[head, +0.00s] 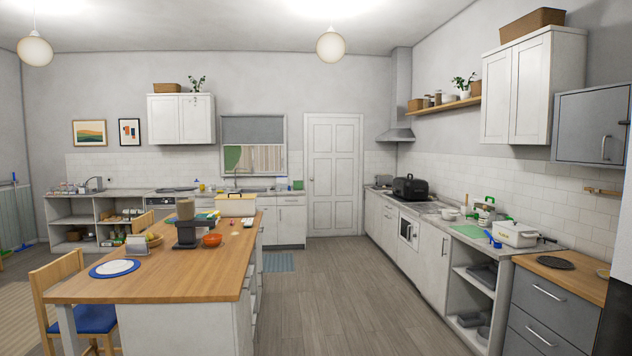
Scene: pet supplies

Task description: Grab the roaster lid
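A black, rounded vessel that looks like a roaster (410,188) stands on the right-hand counter, toward the far end. Its domed upper part may be the roaster lid, but it is too small to tell where a lid would part from the base. A white lidded box-like pot (515,235) stands nearer on the same counter, and I cannot tell whether it is the roaster. Neither of my grippers is in view.
The grey floor (325,290) between island and right counter is clear.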

